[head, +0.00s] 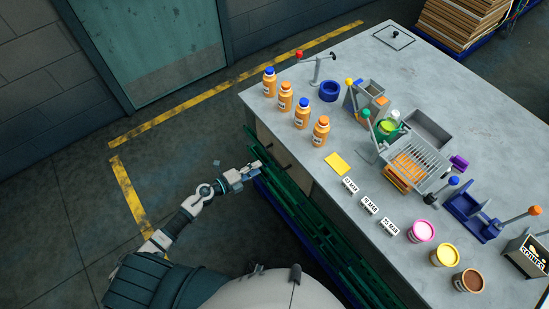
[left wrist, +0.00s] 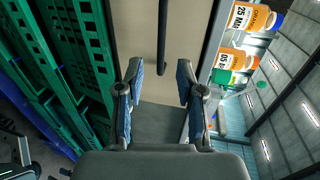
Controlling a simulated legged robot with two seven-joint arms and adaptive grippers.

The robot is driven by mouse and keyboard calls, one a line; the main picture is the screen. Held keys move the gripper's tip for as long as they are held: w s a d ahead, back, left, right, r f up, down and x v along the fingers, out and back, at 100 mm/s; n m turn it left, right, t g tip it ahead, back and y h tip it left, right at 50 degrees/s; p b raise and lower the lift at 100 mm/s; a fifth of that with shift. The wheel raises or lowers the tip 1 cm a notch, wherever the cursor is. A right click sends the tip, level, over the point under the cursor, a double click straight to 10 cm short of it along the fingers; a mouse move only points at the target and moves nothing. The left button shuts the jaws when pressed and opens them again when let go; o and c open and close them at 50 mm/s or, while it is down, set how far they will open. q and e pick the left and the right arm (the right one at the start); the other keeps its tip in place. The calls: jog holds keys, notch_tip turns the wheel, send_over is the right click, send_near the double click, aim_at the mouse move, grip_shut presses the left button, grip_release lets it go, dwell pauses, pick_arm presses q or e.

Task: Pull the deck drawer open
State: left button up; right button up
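The drawer is a beige front panel (left wrist: 138,35) in the left wrist view, with a dark bar handle (left wrist: 162,45) across it. It looks shut. Part of this front shows in the head view (head: 268,141) under the table's left edge. My left gripper (left wrist: 160,75) is open and empty, its two blue-padded fingers on either side of the handle's line in the picture. The handle appears beyond the fingertips, and I see no contact. In the head view my left gripper (head: 248,170) is beside the table's front. My right gripper is not in view.
Green crates (head: 290,197) are stacked against the table's front, close to my left gripper; they fill the left of the wrist view (left wrist: 65,50). Orange bottles (head: 302,113) stand near the table edge (head: 265,112) above. Floor left of my arm is clear.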

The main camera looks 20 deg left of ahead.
aim_at(274, 159)
pick_arm(q)
jog(key=x, duration=0.9)
jog(key=shift+w+d+b, duration=0.1)
jog(key=shift+w+b, duration=0.1)
jog(key=shift+b, duration=0.1)
grip_shut()
jog(key=shift+s, duration=0.1)
